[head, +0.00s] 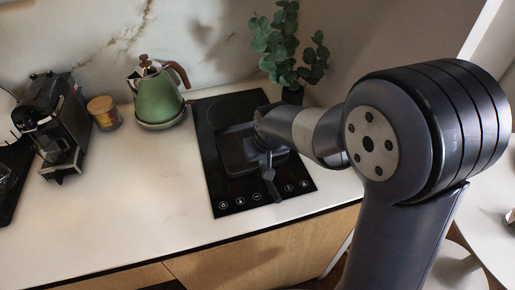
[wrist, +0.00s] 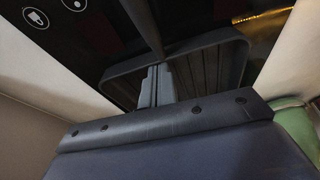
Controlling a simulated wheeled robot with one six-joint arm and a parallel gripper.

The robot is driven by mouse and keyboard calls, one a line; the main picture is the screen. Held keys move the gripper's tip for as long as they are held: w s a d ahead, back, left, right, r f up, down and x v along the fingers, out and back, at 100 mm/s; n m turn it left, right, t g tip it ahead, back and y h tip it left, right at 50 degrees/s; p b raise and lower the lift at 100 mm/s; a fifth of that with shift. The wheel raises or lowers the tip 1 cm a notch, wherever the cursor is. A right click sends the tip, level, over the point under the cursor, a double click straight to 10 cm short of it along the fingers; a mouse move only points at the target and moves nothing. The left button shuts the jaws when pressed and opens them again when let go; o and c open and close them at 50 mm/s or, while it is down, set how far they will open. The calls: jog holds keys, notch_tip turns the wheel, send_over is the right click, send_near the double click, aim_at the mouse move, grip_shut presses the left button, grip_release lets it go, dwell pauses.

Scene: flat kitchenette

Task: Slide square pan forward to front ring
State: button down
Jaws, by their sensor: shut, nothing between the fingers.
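The dark square pan (head: 233,154) sits on the black cooktop (head: 222,185), with its handle (head: 269,182) pointing toward the front edge and touch controls. My gripper (head: 264,140) reaches in from the right over the pan and covers part of it. In the wrist view, the gripper's fingers (wrist: 156,84) are together and empty, set against the ridged inside of the pan (wrist: 207,70). The handle runs away from them at the top. Whether the fingertips touch the pan cannot be told. The rear ring (head: 226,110) shows partly behind the pan; the front ring is hidden.
A green kettle (head: 157,98) stands just left of the cooktop, with a jar (head: 104,113) and black coffee machine (head: 56,125) farther left. A potted plant (head: 292,95) stands at the back right. The counter (head: 135,195) at front left is clear.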

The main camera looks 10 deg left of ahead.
jog(key=shift+s+d, duration=0.3)
jog(key=shift+s, duration=0.3)
jog(key=shift+s+d, duration=0.3)
jog(key=shift+s, duration=0.3)
jog(key=shift+s+a+f, duration=0.1)
jog(key=shift+s, duration=0.05)
